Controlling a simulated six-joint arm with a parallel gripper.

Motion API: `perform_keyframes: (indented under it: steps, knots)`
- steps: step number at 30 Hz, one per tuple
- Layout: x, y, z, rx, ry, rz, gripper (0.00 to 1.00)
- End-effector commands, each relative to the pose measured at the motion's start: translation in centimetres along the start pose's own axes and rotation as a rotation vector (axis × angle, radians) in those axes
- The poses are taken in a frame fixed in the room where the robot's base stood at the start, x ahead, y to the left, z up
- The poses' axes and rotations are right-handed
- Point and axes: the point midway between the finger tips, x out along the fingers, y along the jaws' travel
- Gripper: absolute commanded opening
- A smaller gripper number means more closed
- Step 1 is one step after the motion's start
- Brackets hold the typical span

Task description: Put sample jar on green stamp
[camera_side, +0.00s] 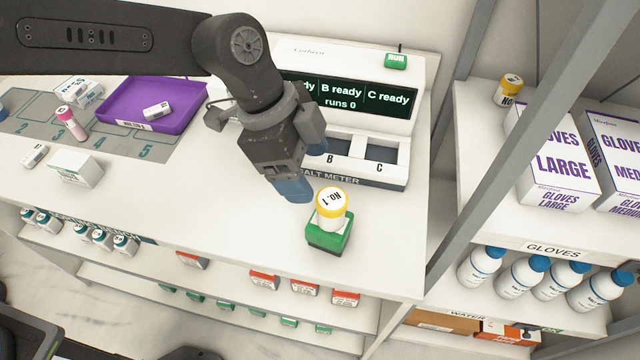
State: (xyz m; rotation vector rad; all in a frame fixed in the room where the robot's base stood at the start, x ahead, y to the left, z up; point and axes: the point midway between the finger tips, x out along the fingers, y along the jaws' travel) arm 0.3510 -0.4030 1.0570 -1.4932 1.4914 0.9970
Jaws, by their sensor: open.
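The sample jar (331,207) is white with a yellow rim and a label reading "NO.1". It sits on top of the green stamp (329,238), a small green block near the counter's front right. My gripper (293,190) points down just left of and behind the jar. It is open, with blue fingertips, and looks apart from the jar. The far finger is partly hidden behind my gripper body.
A white salt meter (365,183) with marked slots stands behind. A purple tray (150,124) and a grey numbered mat (25,125) lie at left. A shelf post (500,150) rises at right. Another yellow-rimmed jar (508,90) stands beside glove boxes.

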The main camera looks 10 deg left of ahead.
Motion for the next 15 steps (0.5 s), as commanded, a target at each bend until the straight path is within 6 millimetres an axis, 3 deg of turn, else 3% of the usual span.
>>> perform_keyframes:
  steps: [6,15]
  knots:
    - [-2.0,0.0,0.0,0.000,0.000,0.000,0.74]
    - [-2.5,0.0,0.1,-0.006,0.000,-0.003,0.74]
